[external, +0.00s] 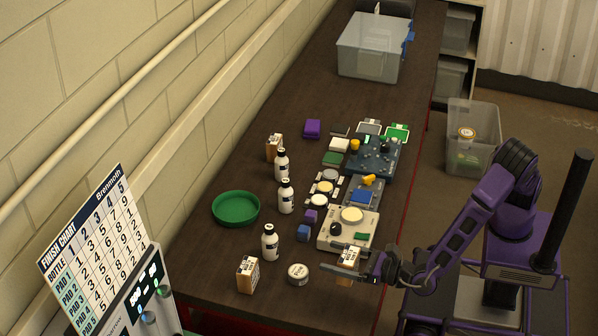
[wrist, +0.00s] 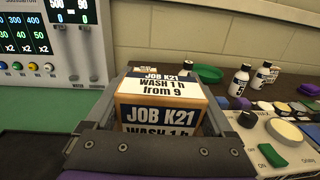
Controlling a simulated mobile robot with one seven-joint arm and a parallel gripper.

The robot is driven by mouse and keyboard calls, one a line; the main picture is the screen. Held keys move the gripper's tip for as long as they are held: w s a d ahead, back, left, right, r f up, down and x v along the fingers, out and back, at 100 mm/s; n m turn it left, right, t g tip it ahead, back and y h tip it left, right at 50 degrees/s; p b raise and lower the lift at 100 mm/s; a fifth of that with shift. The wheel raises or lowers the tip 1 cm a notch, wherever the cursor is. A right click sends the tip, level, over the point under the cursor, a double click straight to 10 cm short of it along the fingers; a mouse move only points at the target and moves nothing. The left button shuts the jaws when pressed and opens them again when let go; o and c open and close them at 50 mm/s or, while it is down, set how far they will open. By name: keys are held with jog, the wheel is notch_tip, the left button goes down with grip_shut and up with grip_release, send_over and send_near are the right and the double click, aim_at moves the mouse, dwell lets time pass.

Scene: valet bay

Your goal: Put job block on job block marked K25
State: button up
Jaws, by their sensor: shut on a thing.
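My gripper (external: 329,257) is shut on a cardboard-brown job block with white label (external: 347,258), by the table's near right side. In the wrist view this block (wrist: 160,112) reads "JOB K21, WASH 1 h from 9" and sits between the fingers. Two similar blocks stand on the table in the external view: one at the near left (external: 248,274), beside a round tin, and one farther back (external: 274,147), beside a white bottle. Their print is too small to read, so I cannot tell which is K25. Whether the held block touches the table is unclear.
A round tin (external: 298,274) lies between the near-left block and my gripper. Several white bottles (external: 270,242) stand along the middle. A green dish (external: 236,208) is at left. A cream device (external: 362,225) sits just behind my gripper. The finish chart (external: 95,235) stands at lower left.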

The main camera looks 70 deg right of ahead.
notch_tip(320, 180, up, 13)
jog(key=w+d+m+h+b, duration=0.1)
jog(key=w+d+b, duration=0.1)
jog(key=w+d, duration=1)
jog(key=w+d+m+h+b, duration=0.1)
jog(key=w+d+h+b, duration=0.1)
jog(key=w+d, duration=0.95)
jog(key=m+g+h+b, duration=0.1)
jog(key=m+h+b, duration=0.1)
jog(key=h+b, duration=0.15)
send_over(275, 141)
jog(key=w+d, duration=0.3)
jog(key=w, duration=0.1)
notch_tip(275, 141, down, 15)
jog(key=b, duration=0.1)
jog(key=shift+s+a+y, duration=0.2)
jog(key=shift+a+y, duration=0.15)
jog(key=shift+y, duration=0.1)
jog(key=shift+f+b, duration=0.1)
jog(key=shift+b, duration=0.2)
